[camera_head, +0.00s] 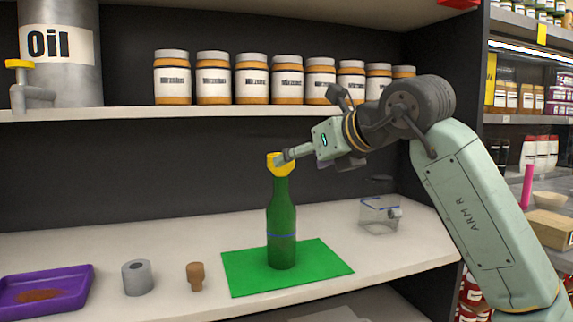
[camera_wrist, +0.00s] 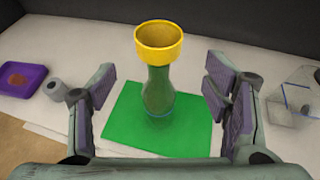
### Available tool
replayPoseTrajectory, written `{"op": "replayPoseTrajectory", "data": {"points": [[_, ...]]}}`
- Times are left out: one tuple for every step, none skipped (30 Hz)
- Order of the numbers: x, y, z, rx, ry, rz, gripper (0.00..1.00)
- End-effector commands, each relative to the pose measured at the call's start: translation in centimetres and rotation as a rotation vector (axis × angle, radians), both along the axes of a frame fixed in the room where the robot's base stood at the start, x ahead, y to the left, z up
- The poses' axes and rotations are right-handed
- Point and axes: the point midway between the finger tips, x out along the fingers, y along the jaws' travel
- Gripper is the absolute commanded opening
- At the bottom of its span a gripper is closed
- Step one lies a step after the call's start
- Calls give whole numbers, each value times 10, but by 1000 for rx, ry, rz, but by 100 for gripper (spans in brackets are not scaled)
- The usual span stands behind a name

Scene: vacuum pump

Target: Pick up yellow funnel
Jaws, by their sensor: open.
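The yellow funnel (camera_head: 276,165) sits on the mouth of a green bottle (camera_head: 282,225). The bottle stands upright on a green mat (camera_head: 240,271) on the lower shelf. In the wrist view the funnel (camera_wrist: 159,42) shows its round open top, above the bottle neck (camera_wrist: 158,92). My gripper (camera_head: 285,157) is at the funnel's height, right by it in the head view. In the wrist view my gripper (camera_wrist: 162,100) is open, with one finger on each side of the bottle and a gap to each. The head view does not show whether a finger touches the funnel.
A purple tray (camera_head: 78,276), a grey cylinder (camera_head: 137,278) and a cork (camera_head: 195,276) lie left of the mat. A clear container (camera_head: 378,215) stands to the right. Several jars (camera_head: 212,78) and an oil tank (camera_head: 60,60) are on the shelf above.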

Motion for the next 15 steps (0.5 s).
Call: {"op": "replayPoseTrajectory", "data": {"points": [[7,5,-2,2,1,2,70],[10,7,-3,3,2,3,70],[14,9,-5,3,1,3,70],[17,11,-7,2,0,2,70],[19,12,-8,2,0,2,70],[20,14,-9,3,-1,2,70],[22,15,-9,3,0,3,70],[23,16,-10,3,0,3,70],[26,18,-10,3,0,3,70],[28,20,-10,3,0,4,70],[32,22,-11,3,1,4,70],[36,26,-12,4,1,6,70],[40,29,-13,4,1,6,70],[44,32,-14,3,2,6,70],[49,35,-15,4,1,6,70]]}}
